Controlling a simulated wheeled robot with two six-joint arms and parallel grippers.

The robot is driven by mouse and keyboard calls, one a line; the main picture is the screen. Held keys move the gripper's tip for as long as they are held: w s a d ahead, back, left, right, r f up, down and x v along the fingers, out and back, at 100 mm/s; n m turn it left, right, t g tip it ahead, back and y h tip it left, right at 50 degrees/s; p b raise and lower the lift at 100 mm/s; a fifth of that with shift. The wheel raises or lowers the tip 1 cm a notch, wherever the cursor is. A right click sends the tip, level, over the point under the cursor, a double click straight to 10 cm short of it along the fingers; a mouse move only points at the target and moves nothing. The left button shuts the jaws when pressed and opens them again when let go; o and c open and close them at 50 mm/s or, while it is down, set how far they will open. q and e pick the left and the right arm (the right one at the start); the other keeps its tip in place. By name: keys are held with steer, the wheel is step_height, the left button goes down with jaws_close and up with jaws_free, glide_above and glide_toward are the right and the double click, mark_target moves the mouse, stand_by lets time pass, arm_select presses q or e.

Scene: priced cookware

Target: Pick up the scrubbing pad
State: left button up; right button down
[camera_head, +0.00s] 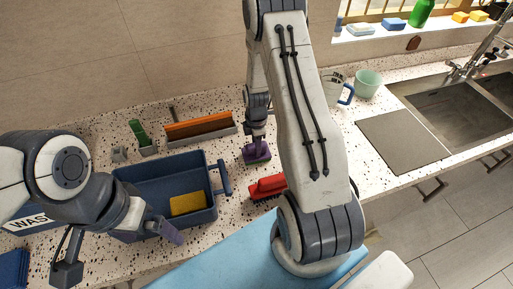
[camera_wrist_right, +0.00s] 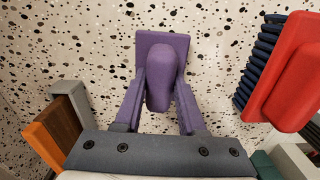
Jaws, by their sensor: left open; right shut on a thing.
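The blue bin (camera_head: 216,185) holds a yellow sponge (camera_head: 187,203). A red brush (camera_head: 266,187) lies right of the pad; it also shows in the right wrist view (camera_wrist_right: 290,75). An orange-topped caddy (camera_head: 200,128) stands behind. A mug, green cup and sink are further right.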

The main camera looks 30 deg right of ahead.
steer(key=shift+r+b, duration=0.35)
steer(key=shift+r, duration=0.3)
steer(key=r, duration=0.1)
steer(key=r+b, duration=0.1)
steer(key=shift+s+d+r, duration=0.15)
steer(key=shift+s+r, duration=0.15)
steer(key=shift+r, duration=0.1)
steer(key=s+d+r+b, duration=0.3)
steer(key=s+r, duration=0.3)
steer(key=s, duration=0.4)
steer(key=shift+s+r, duration=0.35)
